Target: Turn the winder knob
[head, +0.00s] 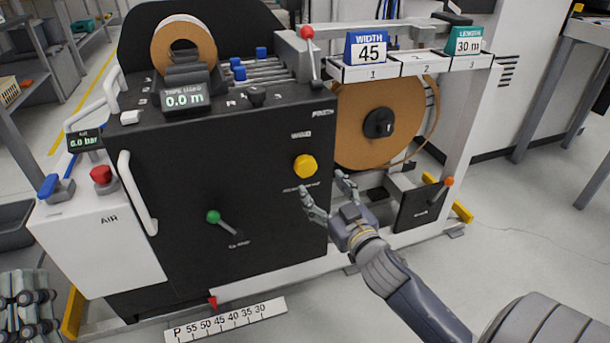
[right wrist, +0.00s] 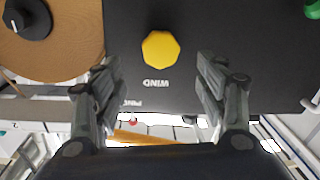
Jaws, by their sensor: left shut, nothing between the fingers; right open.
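The winder knob (head: 305,166) is a yellow faceted knob on the upper right of the machine's black front panel (head: 180,165). It also shows in the right wrist view (right wrist: 161,48), with an upside-down WIND label beside it. My right gripper (head: 324,184) is open and empty, just in front of the panel and slightly below and right of the knob. In the right wrist view its fingers (right wrist: 157,75) stand apart, and the knob appears beyond the gap between them, apart from both.
A green-tipped lever (head: 213,217) sits lower left on the panel. An orange-tipped lever (head: 449,182) is at the right. A large brown tape roll (head: 360,140) stands behind the right gripper. A red-tipped lever (head: 307,33) is above. A white handle (head: 137,190) juts out at the left.

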